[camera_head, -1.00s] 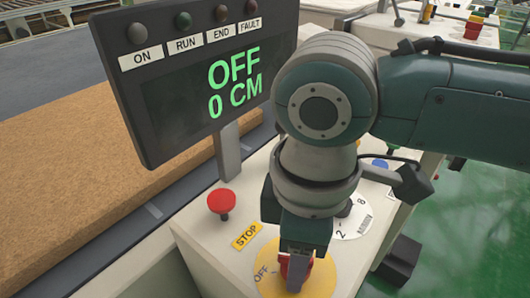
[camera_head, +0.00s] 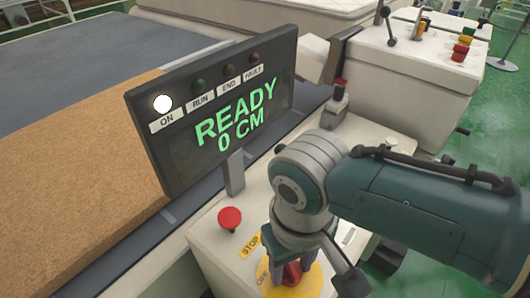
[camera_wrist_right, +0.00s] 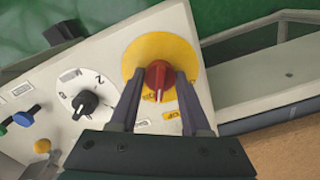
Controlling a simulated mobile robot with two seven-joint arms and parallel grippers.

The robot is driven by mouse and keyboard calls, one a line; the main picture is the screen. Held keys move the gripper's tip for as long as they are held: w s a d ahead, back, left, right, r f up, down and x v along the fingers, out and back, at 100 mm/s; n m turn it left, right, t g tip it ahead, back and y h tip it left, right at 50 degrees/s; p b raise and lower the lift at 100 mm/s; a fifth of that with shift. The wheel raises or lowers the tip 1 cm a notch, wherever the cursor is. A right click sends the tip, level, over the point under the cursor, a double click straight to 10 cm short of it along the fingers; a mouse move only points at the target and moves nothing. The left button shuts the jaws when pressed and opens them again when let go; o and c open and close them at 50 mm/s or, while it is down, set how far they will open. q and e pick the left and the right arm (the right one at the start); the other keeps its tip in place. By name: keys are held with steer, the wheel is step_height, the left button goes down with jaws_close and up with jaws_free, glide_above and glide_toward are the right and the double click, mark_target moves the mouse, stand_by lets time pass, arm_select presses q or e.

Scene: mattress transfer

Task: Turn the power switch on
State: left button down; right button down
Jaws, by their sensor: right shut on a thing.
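The power switch is a red knob (camera_head: 292,274) on a round yellow plate (camera_head: 312,283) on the white console. It also shows in the right wrist view (camera_wrist_right: 158,76), its white mark pointing toward the gripper. My right gripper (camera_head: 291,264) is shut on the red knob, one finger on each side of it. The display (camera_head: 238,128) reads "READY" and "0 CM", and its ON lamp (camera_head: 163,103) glows white. The RUN, END and FAULT lamps look unlit. My left gripper is not in view.
A red stop button (camera_head: 230,218) stands left of my right gripper. A black dial (camera_wrist_right: 88,103) and blue (camera_wrist_right: 22,118) and yellow (camera_wrist_right: 42,146) controls are on the same console. A brown slab (camera_head: 75,190) lies on the dark bed at left. More consoles stand behind.

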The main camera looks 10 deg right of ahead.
mark_target(292, 267)
steer(key=shift+m+p, duration=0.65)
steer(key=shift+m, duration=1.05)
steer(key=shift+c, duration=1.8)
jaws_free()
steer(key=shift+r, duration=0.1)
step_height(292, 267, up, 10)
steer(key=p, duration=0.4)
